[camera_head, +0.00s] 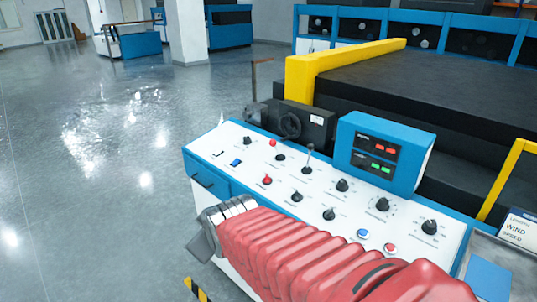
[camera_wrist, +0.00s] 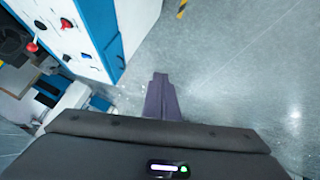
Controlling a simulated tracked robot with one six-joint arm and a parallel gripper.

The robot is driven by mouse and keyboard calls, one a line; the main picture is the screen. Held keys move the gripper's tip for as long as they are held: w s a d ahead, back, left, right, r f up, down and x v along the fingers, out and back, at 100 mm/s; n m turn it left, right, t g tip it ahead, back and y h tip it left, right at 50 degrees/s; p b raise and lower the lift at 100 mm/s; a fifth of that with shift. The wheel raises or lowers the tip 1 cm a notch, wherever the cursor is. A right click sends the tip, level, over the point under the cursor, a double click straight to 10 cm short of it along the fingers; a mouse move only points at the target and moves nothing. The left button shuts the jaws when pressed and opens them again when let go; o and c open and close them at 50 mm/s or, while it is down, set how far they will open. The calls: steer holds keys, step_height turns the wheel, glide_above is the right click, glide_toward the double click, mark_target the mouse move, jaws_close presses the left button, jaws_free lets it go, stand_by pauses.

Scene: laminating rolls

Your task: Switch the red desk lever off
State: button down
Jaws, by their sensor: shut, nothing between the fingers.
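A red lever-like control (camera_wrist: 32,47) and a smaller red one (camera_wrist: 66,23) show at the upper left of the wrist view. My gripper (camera_head: 203,247) is past the desk's front left edge, apart from both controls. Its dark fingers (camera_wrist: 160,78) are together and empty, over the floor.
A yellow-framed machine (camera_head: 300,75) is further back. Open grey floor (camera_head: 90,190) lies to the left.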

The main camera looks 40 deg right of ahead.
steer(key=w+d+f+n+t+h, duration=0.25)
steer(key=w+d, duration=0.25)
steer(key=d, duration=0.3)
steer(key=w+d+f+n+t+h, duration=0.1)
steer(key=w+d+f+n+t, duration=0.3)
steer(key=d, duration=0.4)
steer(key=s+d+f+n+t+h, duration=0.2)
steer(key=s+d+n+h, duration=0.2)
steer(key=d, duration=0.5)
steer(key=shift+s+d+n+h, duration=0.35)
steer(key=shift+s+n, duration=0.1)
steer(key=shift+n, duration=0.3)
steer(key=shift+t, duration=0.25)
